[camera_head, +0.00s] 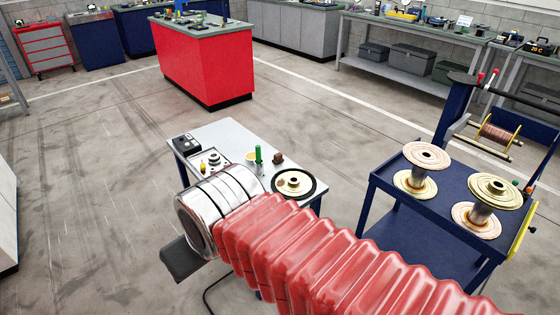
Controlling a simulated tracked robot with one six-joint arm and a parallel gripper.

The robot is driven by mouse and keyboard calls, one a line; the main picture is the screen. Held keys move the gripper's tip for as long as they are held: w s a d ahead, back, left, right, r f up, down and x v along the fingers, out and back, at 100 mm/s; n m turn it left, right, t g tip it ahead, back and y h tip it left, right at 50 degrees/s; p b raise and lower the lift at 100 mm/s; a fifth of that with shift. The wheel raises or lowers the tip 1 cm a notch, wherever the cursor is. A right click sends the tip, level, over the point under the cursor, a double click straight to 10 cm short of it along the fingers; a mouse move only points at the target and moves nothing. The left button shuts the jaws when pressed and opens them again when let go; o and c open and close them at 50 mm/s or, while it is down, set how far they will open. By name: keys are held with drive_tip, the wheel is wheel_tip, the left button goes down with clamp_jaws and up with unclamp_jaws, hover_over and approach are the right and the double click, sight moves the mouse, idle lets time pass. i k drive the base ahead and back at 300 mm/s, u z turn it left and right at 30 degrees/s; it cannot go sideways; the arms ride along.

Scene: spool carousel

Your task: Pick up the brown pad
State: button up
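A small brown piece (277,158), which looks like the brown pad, sits on the light grey worktable (228,135) near its right back edge. It stands just right of a green peg (258,154) and behind a black-rimmed turntable (307,194) with a tan hub (293,182). My red-sleeved arm reaches in from the lower right and ends in a silver wrist at the table's front. A dark grey part of my gripper (183,259) shows below the wrist, left of the table front and apart from the brown piece. The fingertips are hidden, so its opening is unclear.
A black box (186,144) and a small fixture (211,162) stand on the table's left part. A blue cart (383,179) with upright spools (427,157) stands to the right. A red cabinet (205,65) stands behind. Open floor lies left of the table.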

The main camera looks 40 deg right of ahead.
sight(278, 159)
drive_tip(key=u, duration=0.55)
drive_tip(key=i, duration=1.55)
drive_tip(key=z, duration=2.1)
